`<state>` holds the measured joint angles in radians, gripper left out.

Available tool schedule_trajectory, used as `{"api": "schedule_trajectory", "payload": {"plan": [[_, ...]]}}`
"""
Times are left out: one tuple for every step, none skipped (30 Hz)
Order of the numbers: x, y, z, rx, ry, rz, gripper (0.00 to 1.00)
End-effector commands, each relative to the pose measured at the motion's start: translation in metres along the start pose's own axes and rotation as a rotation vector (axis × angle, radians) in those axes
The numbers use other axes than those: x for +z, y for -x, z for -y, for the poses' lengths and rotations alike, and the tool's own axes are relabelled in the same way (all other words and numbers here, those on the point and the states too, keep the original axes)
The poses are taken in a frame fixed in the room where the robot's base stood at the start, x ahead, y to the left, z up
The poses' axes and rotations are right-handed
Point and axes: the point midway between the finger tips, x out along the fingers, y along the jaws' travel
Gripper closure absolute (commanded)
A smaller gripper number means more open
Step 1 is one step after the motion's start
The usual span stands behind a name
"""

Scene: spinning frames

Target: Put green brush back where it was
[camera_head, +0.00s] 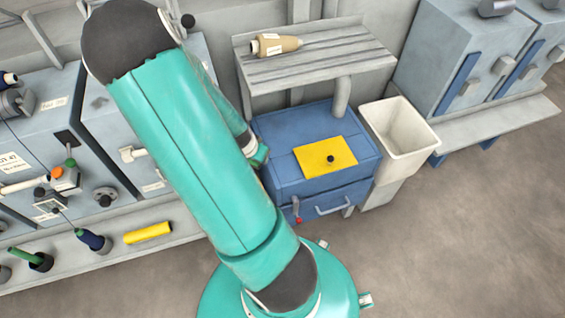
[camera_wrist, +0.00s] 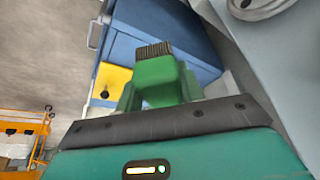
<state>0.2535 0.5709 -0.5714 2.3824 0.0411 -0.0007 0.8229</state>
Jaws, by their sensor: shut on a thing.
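The green brush (camera_wrist: 158,78) is in the wrist view, a green block with a strip of dark bristles at its far end. My gripper (camera_wrist: 160,92) is shut on it, with a green finger at either side. The brush points toward the blue cabinet (camera_wrist: 150,35). In the head view my arm hides most of the gripper; a small green part (camera_head: 259,156) shows just left of the blue cabinet (camera_head: 283,143). I cannot tell whether this part is brush or finger.
A yellow plate (camera_head: 325,156) with a black knob lies on the blue cabinet. A slatted shelf (camera_head: 315,68) holds a tan bobbin (camera_head: 275,44). A white bin (camera_head: 400,137) stands right of the cabinet. Spinning machinery with a ledge, bobbins and a yellow roll (camera_head: 148,233) is at left.

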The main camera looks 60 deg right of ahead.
Motion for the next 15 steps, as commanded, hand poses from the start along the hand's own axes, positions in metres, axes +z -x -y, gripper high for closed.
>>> {"api": "schedule_trajectory", "payload": {"plan": [[-0.005,-0.005,-0.005,0.001,-0.004,0.001,0.87],[-0.007,-0.008,-0.008,0.002,-0.005,0.001,0.87],[-0.011,-0.013,-0.011,0.002,-0.005,0.001,0.87],[-0.013,-0.016,-0.013,0.002,-0.004,0.0,0.87],[-0.016,-0.019,-0.015,0.002,-0.004,0.0,0.87],[-0.019,-0.023,-0.018,0.001,-0.004,0.001,0.87],[-0.022,-0.026,-0.021,0.002,-0.004,0.001,0.87],[-0.025,-0.03,-0.023,0.002,-0.004,0.001,0.87],[-0.028,-0.034,-0.026,0.002,-0.004,0.001,0.87],[-0.031,-0.038,-0.028,0.002,-0.004,0.001,0.87],[-0.034,-0.041,-0.03,0.001,-0.004,0.0,0.87],[-0.034,-0.051,-0.034,0.004,-0.002,0.002,0.87],[-0.035,-0.058,-0.036,0.005,-0.002,0.003,0.87],[-0.037,-0.064,-0.038,0.003,-0.003,0.002,0.87],[-0.038,-0.073,-0.041,0.004,-0.002,0.003,0.87]]}}
